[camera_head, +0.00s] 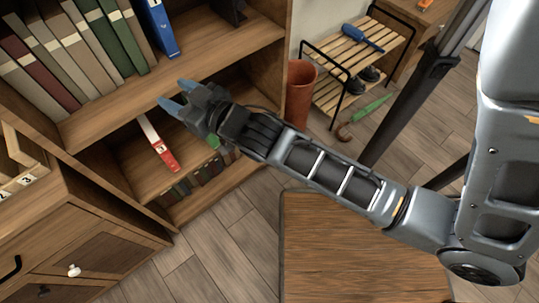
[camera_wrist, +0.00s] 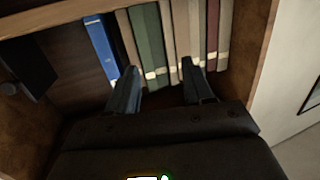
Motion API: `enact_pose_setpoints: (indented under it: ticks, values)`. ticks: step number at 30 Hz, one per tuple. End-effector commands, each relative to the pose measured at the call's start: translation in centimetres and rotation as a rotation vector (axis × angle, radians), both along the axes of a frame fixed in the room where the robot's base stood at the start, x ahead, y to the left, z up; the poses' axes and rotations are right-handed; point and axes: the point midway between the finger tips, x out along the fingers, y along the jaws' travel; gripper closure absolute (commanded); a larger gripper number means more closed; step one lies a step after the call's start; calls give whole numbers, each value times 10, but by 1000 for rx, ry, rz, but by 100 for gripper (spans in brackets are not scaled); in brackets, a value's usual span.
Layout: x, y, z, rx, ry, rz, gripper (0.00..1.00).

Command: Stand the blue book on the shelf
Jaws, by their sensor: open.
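The blue book (camera_head: 158,27) stands on the upper shelf (camera_head: 190,62) at the right end of a row of books, leaning slightly if at all. In the wrist view the blue book (camera_wrist: 101,48) is at the left end of the row, just left of one finger. My gripper (camera_head: 177,95) is open and empty, in front of the upper shelf's front edge and apart from the blue book. In the wrist view my gripper (camera_wrist: 156,68) has its fingers spread before the green and grey books, with nothing between them.
A red-and-white book (camera_head: 158,146) lies on the shelf below. Dark books (camera_head: 200,175) stand on the bottom level. A drawer cabinet (camera_head: 85,235) is at the lower left. A reddish bin (camera_head: 298,92) and a shoe rack (camera_head: 350,60) stand right of the bookcase. A wooden surface (camera_head: 350,250) is below my arm.

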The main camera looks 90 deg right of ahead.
Motion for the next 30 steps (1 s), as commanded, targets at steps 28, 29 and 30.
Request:
enact_pose_setpoints:
  ticks: [28,29,30]
  values:
    - [-190,189,48,63,169,570,49]
    - [-190,189,48,63,169,569,49]
    - [-190,189,48,63,169,569,49]
